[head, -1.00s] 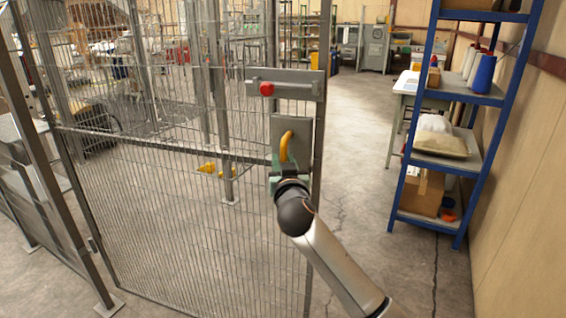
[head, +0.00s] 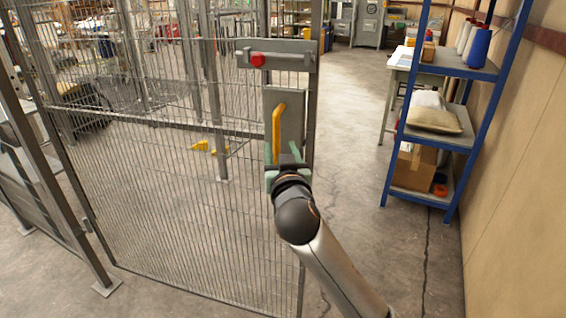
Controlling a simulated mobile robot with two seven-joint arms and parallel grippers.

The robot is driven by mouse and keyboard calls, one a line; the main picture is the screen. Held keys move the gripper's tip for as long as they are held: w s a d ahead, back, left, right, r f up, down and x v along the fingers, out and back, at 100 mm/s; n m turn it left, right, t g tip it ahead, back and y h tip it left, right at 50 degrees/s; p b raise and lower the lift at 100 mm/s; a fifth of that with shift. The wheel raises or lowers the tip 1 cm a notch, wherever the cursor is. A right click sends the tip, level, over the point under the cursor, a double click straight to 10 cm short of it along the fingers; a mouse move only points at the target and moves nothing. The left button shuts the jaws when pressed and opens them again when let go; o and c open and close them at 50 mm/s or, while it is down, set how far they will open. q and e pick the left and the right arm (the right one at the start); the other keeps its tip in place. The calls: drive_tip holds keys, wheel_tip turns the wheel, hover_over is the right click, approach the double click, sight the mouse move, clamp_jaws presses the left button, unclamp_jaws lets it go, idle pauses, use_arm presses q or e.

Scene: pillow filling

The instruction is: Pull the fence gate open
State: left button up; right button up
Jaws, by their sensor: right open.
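The fence gate (head: 170,205) is a grey wire-mesh panel in a metal frame, filling the left and middle of the head view. Its right edge stands free beside open floor, with no post touching it there. A yellow pull handle (head: 279,128) is on a grey plate near that edge. Above it is a sliding bolt with a red knob (head: 258,60). My right gripper (head: 283,157) is open at the lower end of the handle, its green fingers facing the plate. Whether they touch the handle is unclear. My left gripper is out of view.
A blue shelf rack (head: 478,130) with boxes, a sack and spools stands at the right by the wall. Clear concrete floor (head: 350,150) lies between gate and rack. A fence post (head: 75,215) stands at the left. Yellow pieces (head: 200,146) lie behind the mesh.

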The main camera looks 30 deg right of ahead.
drive_tip(key=shift+v, duration=2.25)
drive_tip(key=shift+w, duration=0.1)
drive_tip(key=s+a+f+n+g+y+p, duration=0.1)
drive_tip(key=s+a+f+n+g+y, duration=0.15)
drive_tip(key=f, duration=0.75)
drive_tip(key=s+a+f+n+g+y+p, duration=0.1)
drive_tip(key=s+a+f+n+y+p, duration=0.15)
drive_tip(key=f, duration=0.75)
drive_tip(key=s+a+f+n+g+y+p, duration=0.1)
drive_tip(key=s+a+f+g+y, duration=0.2)
drive_tip(key=s+f, duration=1.3)
drive_tip(key=s+g, duration=0.1)
drive_tip(key=s, duration=0.3)
drive_tip(key=shift+s+f+p, duration=0.15)
drive_tip(key=shift+f+p, duration=0.15)
drive_tip(key=shift+p, duration=0.1)
drive_tip(key=shift+a, duration=0.1)
